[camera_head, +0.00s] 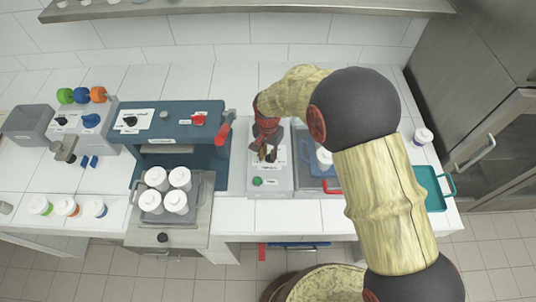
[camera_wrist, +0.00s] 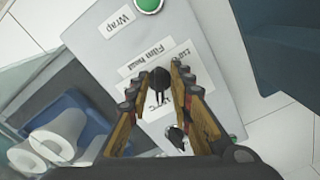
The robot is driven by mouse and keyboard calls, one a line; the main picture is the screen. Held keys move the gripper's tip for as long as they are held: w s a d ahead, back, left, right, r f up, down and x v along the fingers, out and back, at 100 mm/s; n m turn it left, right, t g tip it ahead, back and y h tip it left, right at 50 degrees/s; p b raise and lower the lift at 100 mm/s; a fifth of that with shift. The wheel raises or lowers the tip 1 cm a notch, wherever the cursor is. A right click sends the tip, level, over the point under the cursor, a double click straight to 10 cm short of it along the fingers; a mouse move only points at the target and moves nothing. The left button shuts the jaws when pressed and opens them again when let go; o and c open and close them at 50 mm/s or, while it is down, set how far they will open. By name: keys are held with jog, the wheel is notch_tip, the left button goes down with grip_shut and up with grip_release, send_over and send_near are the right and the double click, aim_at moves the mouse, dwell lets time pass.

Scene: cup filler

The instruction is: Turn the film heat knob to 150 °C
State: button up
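The film heat knob (camera_wrist: 159,80) is a small black knob on a light grey panel, below the "Film heat" label in the wrist view. My gripper (camera_wrist: 160,84) points down at the panel, with its brown fingers apart on either side of the knob. A gap seems to show between each finger and the knob. The scale label is partly covered, so I cannot read the knob's setting. In the head view my gripper (camera_head: 266,153) is over the grey wrapping unit (camera_head: 274,190), where my gripper hides the knob.
A second dark knob (camera_wrist: 177,137) sits lower on the panel, between the fingers. A green button (camera_wrist: 148,4) is beside the "Wrap" label. A blue tray with white cups (camera_wrist: 65,128) lies close on the left. The teal machine (camera_head: 165,125) stands left of the unit.

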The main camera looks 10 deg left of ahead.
aim_at(268, 157)
jog(key=shift+o, duration=0.3)
notch_tip(268, 157, up, 12)
dwell(0.5)
dwell(0.5)
jog(key=s+d+r+n+t+b, duration=0.1)
jog(key=s+d+r+t+b, duration=0.1)
jog(key=s+d, duration=0.5)
jog(key=s+d+r+n+t+b, duration=0.1)
jog(key=s+d+r+b, duration=0.3)
jog(key=d, duration=1)
jog(key=s+d+r+n+t+b, duration=0.1)
jog(key=s+d+b, duration=0.4)
jog(key=s+d, duration=0.5)
jog(key=shift+d+r+t+b, duration=0.35)
jog(key=shift+r+t, duration=0.45)
jog(key=shift+r, duration=0.6)
